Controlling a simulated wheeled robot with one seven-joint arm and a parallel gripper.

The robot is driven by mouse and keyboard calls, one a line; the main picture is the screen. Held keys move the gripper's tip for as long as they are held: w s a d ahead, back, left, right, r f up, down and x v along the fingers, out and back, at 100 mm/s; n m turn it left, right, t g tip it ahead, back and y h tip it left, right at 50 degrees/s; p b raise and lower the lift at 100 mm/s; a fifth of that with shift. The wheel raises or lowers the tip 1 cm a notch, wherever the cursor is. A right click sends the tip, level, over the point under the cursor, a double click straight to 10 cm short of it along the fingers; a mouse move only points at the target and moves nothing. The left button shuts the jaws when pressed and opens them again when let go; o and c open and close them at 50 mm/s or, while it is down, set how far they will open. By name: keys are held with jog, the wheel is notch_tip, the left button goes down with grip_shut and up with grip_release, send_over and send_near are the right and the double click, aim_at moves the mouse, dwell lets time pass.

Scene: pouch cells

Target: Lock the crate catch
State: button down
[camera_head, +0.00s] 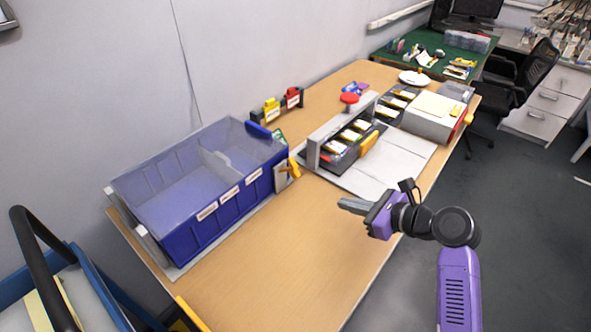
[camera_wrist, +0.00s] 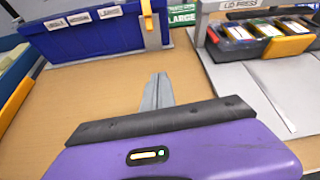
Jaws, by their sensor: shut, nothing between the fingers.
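The blue crate (camera_head: 200,200) stands at the left of the wooden table, with a clear lid over it and white labels on its front. The orange catch (camera_head: 293,168) is at the crate's right end, on a grey plate. In the wrist view the catch (camera_wrist: 147,14) stands roughly upright at the crate's right end (camera_wrist: 90,38). My gripper (camera_head: 343,205) is shut and empty above the table, to the right of the catch and apart from it. Its grey fingertips (camera_wrist: 158,78) point toward the gap between crate and press in the wrist view.
A lid press (camera_head: 315,150) with a red knob (camera_head: 349,98) and an orange-handled tray (camera_head: 345,150) stands right of the crate. A white mat (camera_head: 405,160) and a grey box (camera_head: 432,118) lie beyond. The table front (camera_head: 270,260) is clear.

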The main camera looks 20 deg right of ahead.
aim_at(288, 169)
jog(key=shift+w+a+r+m+y, duration=0.3)
jog(key=shift+w+a+r, duration=0.05)
jog(key=shift+w+a, duration=0.05)
jog(key=x, duration=1)
jog(key=shift+a+f, duration=0.1)
jog(key=shift+f, duration=0.1)
jog(key=shift+w+a+r, duration=0.15)
jog(key=shift+w+r, duration=0.2)
jog(key=shift+r, duration=0.25)
jog(key=shift+w+a+r, duration=0.2)
jog(key=shift+w+r, duration=0.15)
jog(key=shift+r, duration=0.25)
jog(key=shift+w+a+r, duration=0.25)
jog(key=shift+w+r, duration=0.1)
jog(key=shift+r, duration=0.1)
jog(key=shift+r+p, duration=0.2)
jog(key=shift+p, duration=0.4)
